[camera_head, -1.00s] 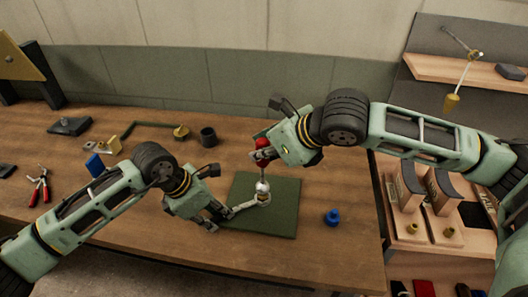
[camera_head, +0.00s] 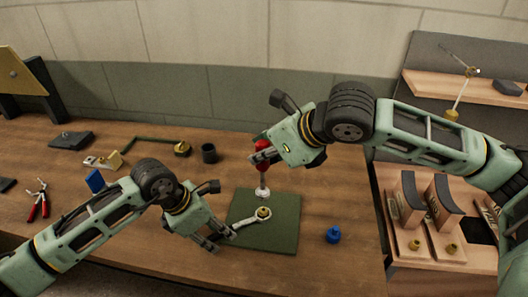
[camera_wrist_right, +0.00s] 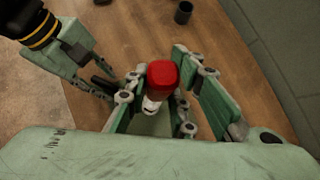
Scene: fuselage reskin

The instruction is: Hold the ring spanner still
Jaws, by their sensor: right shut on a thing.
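The ring spanner (camera_head: 246,222) lies over the green mat (camera_head: 283,238), its ring around a brass fitting (camera_head: 263,212). My left gripper (camera_head: 219,239) is at the spanner's handle end; whether its fingers are closed on it is unclear. My right gripper (camera_head: 262,156) is shut on a red-handled tool (camera_head: 262,147) with a pale lower end. It holds the tool upright above the fitting, with a small gap below. In the right wrist view, the tool's red top (camera_wrist_right: 162,74) sits between the fingers; the spanner is not clearly visible there.
A blue part (camera_head: 333,234) stands right of the mat. A dark cup (camera_head: 209,153), a blue block (camera_head: 95,181) and red-handled pliers (camera_head: 39,201) are on the bench to the left. A shelf unit with curved pieces (camera_head: 442,204) stands at the right. The front bench strip is clear.

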